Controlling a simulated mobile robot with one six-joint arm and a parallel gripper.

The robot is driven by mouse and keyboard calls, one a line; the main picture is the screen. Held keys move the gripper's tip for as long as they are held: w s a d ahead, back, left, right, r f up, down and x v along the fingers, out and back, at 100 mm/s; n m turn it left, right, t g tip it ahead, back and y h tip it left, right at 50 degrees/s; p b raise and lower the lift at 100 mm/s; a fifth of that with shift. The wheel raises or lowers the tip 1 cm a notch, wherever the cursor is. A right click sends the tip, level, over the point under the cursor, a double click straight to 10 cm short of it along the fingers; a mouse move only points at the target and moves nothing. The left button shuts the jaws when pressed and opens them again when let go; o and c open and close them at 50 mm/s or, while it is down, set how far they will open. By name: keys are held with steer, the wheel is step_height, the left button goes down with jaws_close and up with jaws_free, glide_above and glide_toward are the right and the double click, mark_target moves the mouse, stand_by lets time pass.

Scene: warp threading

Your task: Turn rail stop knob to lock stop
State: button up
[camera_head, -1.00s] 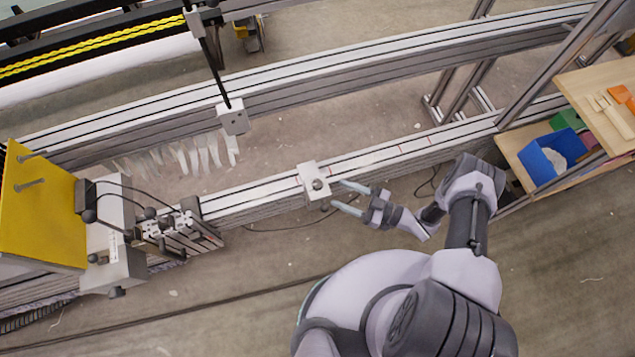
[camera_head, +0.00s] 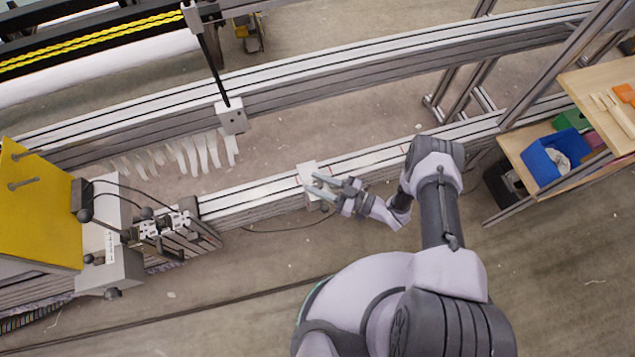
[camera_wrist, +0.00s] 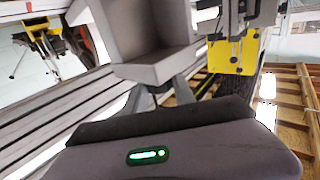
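The rail stop is a small pale block (camera_head: 307,172) on the front rail. My gripper (camera_head: 313,182) is at its front right side, its two fingers pointing left and overlapping the block in the head view. The fingers look apart, with a narrow gap between them. The stop's knob is hidden behind the fingers, and I cannot tell whether they touch it. In the wrist view, a grey block (camera_wrist: 145,72), apparently the stop, fills the top middle, just beyond the fingers (camera_wrist: 160,88).
A yellow panel (camera_head: 45,215) and a clamp unit (camera_head: 165,228) stand at the left. A blue bin (camera_head: 545,162) and a wooden shelf (camera_head: 590,90) are at the right. The floor in front is clear.

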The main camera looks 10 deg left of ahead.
steer(key=shift+m+t+p, duration=0.35)
steer(key=shift+m+t, duration=0.05)
steer(key=shift+t, duration=0.2)
jaws_close()
steer(key=m+t+h+p, duration=0.1)
steer(key=t, duration=0.1)
steer(key=m+t+h+p, duration=0.1)
steer(key=m+t, duration=0.1)
steer(key=shift+s+r, duration=0.1)
steer(key=shift+s, duration=0.05)
steer(key=m+t+h, duration=0.1)
steer(key=m+t+h+p, duration=0.1)
steer(key=t, duration=0.1)
steer(key=shift+s+a+m+t, duration=0.1)
steer(key=shift+a+m+t, duration=0.05)
steer(key=shift+m+t, duration=0.2)
steer(key=m+t+h, duration=0.4)
steer(key=h, duration=0.2)
steer(key=shift+m, duration=0.25)
steer(key=m+t+h, duration=0.1)
steer(key=m+h, duration=0.1)
steer(key=h, duration=0.1)
steer(key=m+t+h+p, duration=0.1)
steer(key=m+h, duration=0.1)
steer(key=h, duration=0.1)
steer(key=shift+w, duration=0.2)
steer(key=shift+d+m+h, duration=0.2)
steer(key=shift+m+h, duration=0.1)
steer(key=shift+h, duration=0.3)
